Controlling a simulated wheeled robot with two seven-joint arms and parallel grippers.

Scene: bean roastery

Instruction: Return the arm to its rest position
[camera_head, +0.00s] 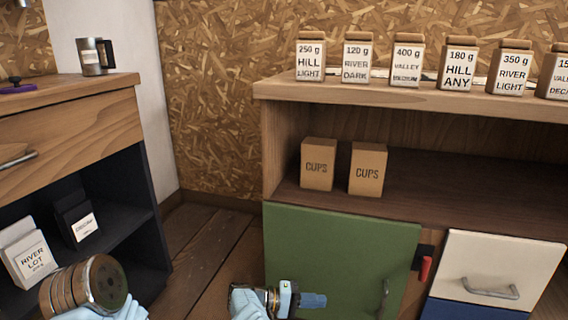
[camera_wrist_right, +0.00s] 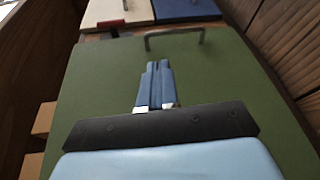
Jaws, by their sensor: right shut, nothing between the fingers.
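My right gripper (camera_head: 314,300) is at the bottom centre of the head view, in front of the green cabinet door (camera_head: 335,240). Its blue fingers are together with nothing between them. In the right wrist view the shut fingers (camera_wrist_right: 158,82) point across the green panel (camera_wrist_right: 95,95) towards a metal handle (camera_wrist_right: 174,36). I cannot tell the exact gap between fingertips and door. Part of my left arm shows at the bottom left of the head view, but its gripper is out of view.
A shelf unit (camera_head: 390,94) carries several labelled bean bags on top and two CUPS boxes (camera_head: 317,164) (camera_head: 367,169) inside. A red latch (camera_head: 425,269) and a white drawer front (camera_head: 500,262) are right of the door. A wooden counter (camera_head: 70,105) stands left. Floor (camera_head: 205,245) lies between.

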